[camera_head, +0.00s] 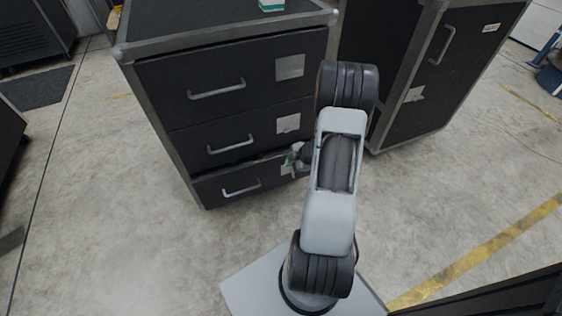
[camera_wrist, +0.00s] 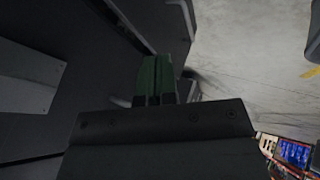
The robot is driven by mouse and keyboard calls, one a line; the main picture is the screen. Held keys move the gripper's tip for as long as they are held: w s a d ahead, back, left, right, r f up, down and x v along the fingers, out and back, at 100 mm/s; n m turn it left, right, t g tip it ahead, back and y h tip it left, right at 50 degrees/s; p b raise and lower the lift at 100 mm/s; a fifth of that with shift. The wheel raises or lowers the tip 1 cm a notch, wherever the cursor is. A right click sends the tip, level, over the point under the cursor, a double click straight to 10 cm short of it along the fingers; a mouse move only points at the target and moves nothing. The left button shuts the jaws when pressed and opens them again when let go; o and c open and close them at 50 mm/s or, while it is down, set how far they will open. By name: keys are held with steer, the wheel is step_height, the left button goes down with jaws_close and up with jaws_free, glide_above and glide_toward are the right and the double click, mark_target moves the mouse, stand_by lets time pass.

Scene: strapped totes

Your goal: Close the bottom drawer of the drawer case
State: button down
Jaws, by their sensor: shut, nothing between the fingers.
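The black drawer case (camera_head: 158,48) with grey metal edges stands left of centre in the head view. Its bottom drawer (camera_head: 212,190) has a grey bar handle (camera_head: 241,190). A dark gap shows along the drawer's top edge, and it seems to stand out slightly from the case. My gripper (camera_head: 292,160) is at the right end of the bottom drawer's front, partly hidden by my arm; contact cannot be told. In the wrist view its green fingers (camera_wrist: 155,80) are together and empty, in front of a dark surface.
The middle drawer (camera_head: 190,140) and top drawer (camera_head: 165,83) look flush. A teal and white box (camera_head: 271,5) lies on the case. Another black case (camera_head: 440,85) stands close on the right. Grey floor (camera_head: 110,220) is clear at front left.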

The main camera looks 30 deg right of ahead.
steer(key=b, duration=0.5)
glide_toward(269, 164)
step_height(269, 164, down, 5)
steer(key=s+a, duration=0.1)
steer(key=a, duration=0.1)
steer(key=shift+w+d+r, duration=0.1)
steer(key=shift+w+r, duration=0.05)
steer(key=shift+w, duration=0.8)
steer(key=shift+w+d+r, duration=0.1)
steer(key=shift+w+r, duration=0.05)
steer(key=shift+w, duration=0.85)
